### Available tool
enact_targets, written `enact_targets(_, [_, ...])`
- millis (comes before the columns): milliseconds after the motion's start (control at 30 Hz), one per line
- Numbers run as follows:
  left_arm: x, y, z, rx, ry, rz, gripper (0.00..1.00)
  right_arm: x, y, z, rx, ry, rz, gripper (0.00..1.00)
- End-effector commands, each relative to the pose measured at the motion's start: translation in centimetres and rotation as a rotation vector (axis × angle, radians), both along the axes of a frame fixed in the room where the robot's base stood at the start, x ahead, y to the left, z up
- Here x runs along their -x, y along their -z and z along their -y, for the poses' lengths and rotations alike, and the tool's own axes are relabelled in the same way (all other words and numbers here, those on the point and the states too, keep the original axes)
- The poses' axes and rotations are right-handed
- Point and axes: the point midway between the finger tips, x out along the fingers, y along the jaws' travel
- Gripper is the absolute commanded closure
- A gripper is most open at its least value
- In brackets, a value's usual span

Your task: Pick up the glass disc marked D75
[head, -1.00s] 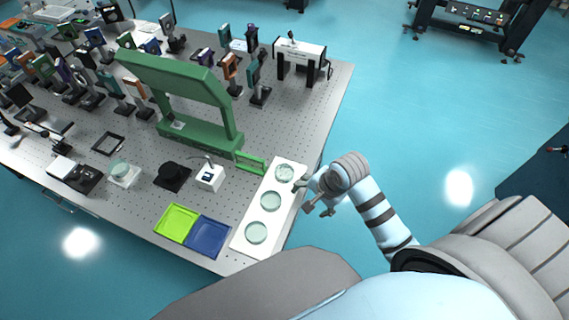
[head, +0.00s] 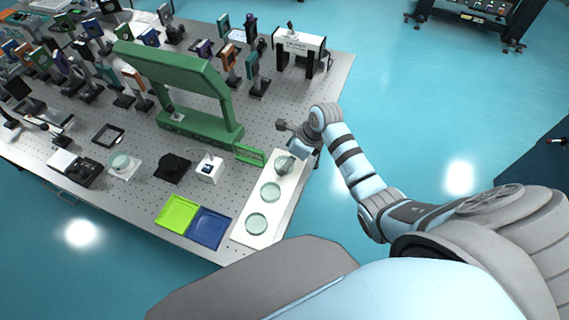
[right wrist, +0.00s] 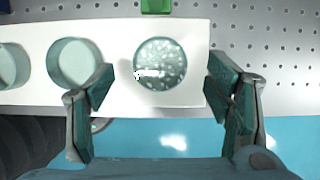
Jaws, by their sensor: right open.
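Three glass discs sit in round recesses of a white holder (head: 252,240) at the table's right front edge. In the right wrist view, the speckled disc (right wrist: 160,63) lies ahead of and between my fingers, with a small unreadable white mark on it. A plain disc (right wrist: 76,63) sits to its left. In the head view, the far disc (head: 284,165) is partly beside my gripper, with the middle disc (head: 271,192) and the near disc (head: 256,223) clear. My right gripper (right wrist: 163,100) is open and empty; it also shows in the head view (head: 291,139). No left gripper shows.
A green frame (head: 190,75) stands left of the holder, with a small green piece (head: 249,155) close by. Lime (head: 177,214) and blue (head: 209,228) trays lie at the front. Many optics mounts fill the table's far left.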

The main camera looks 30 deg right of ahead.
Motion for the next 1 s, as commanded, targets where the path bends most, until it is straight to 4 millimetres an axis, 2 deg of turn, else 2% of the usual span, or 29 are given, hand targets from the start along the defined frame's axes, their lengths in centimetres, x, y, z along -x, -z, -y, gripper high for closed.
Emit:
enact_targets(133, [0.0,-0.1,0.1,0.001,0.0,0.0,0.32,-0.6,2.3,-0.6,-0.001,-0.001,-0.002,0.28])
enact_targets(367, [0.0,-0.1,0.1,0.001,0.0,0.0,0.32,-0.7,2.6,-0.6,0.001,-0.001,0.001,0.29])
enact_targets(700, [0.0,-0.1,0.1,0.001,0.0,0.001,0.32,-0.7,2.6,-0.6,0.001,-0.001,0.001,0.83])
enact_targets(1000, [0.0,-0.1,0.1,0.001,0.0,0.001,0.32,-0.8,2.2,-0.6,0.002,-0.001,0.003,0.84])
